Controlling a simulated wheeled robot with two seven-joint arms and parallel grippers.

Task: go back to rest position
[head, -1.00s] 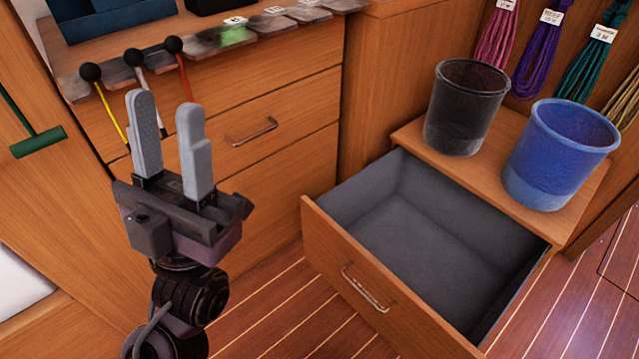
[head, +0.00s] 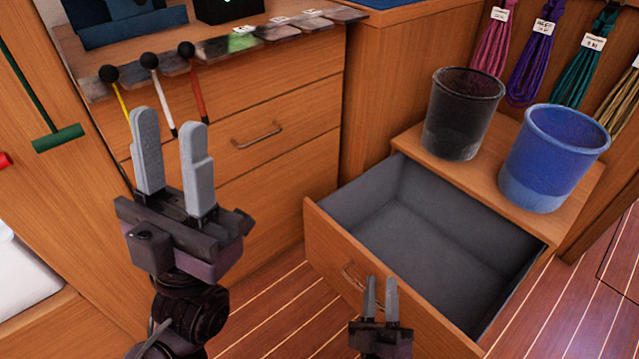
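My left gripper (head: 174,165) is upright at the left, in front of the wooden drawer cabinet. Its two grey fingers stand apart with nothing between them. My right gripper (head: 381,303) is at the bottom centre, in front of the open drawer's front panel. Its two fingers point up with a gap between them, and it holds nothing. The open drawer (head: 328,228) is pulled out and its grey inside looks empty.
A black bin (head: 461,115) and a blue bin (head: 551,160) stand on the low cabinet behind the drawer. Mallets (head: 192,85) hang at the counter edge near my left gripper. Coiled lines (head: 530,65) hang at upper right. Striped floor lies below.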

